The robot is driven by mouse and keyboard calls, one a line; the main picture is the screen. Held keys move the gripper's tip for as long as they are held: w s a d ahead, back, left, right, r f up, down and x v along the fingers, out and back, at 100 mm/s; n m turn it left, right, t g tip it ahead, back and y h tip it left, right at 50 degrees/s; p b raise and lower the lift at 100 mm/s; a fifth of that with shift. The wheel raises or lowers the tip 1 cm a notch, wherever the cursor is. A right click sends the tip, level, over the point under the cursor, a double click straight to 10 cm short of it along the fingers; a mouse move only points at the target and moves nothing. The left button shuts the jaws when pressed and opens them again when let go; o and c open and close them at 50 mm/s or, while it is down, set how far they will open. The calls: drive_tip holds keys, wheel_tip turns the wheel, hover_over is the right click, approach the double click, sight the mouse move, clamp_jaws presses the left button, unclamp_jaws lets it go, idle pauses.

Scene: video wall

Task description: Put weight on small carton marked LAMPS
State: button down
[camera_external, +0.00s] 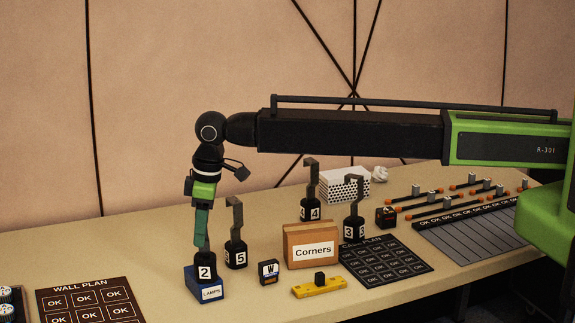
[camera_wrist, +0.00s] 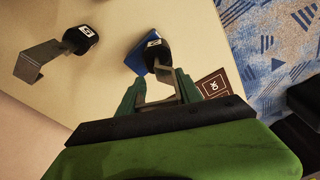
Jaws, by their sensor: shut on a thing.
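The small blue carton marked LAMPS (camera_external: 211,293) stands on the table at the lower left of the external view. A black weight labelled 2 (camera_external: 205,272) is upright on or just above its top; I cannot tell if they touch. My gripper (camera_external: 202,240) points down, shut on the handle of this weight. In the wrist view my green fingers (camera_wrist: 158,92) are on either side of the grey handle, with the black weight (camera_wrist: 156,58) beyond them. The blue carton (camera_wrist: 136,62) is partly hidden behind the weight.
Weight 5 (camera_external: 236,254) stands close to the right. Weights 4 (camera_external: 310,211) and 3 (camera_external: 354,228) stand near the Corners carton (camera_external: 311,256). A small W box (camera_external: 268,272) and a yellow level (camera_external: 319,288) lie in front. The WALL PLAN board (camera_external: 84,300) lies left.

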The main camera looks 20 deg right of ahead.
sight(210, 256)
drive_tip(key=c, duration=0.8)
unclamp_jaws()
wheel_tip(210, 256, up, 12)
drive_tip(key=d+p, duration=0.1)
drive_tip(key=p, duration=1.1)
drive_tip(key=shift+s+d, duration=0.3)
drive_tip(key=shift+s, duration=0.05)
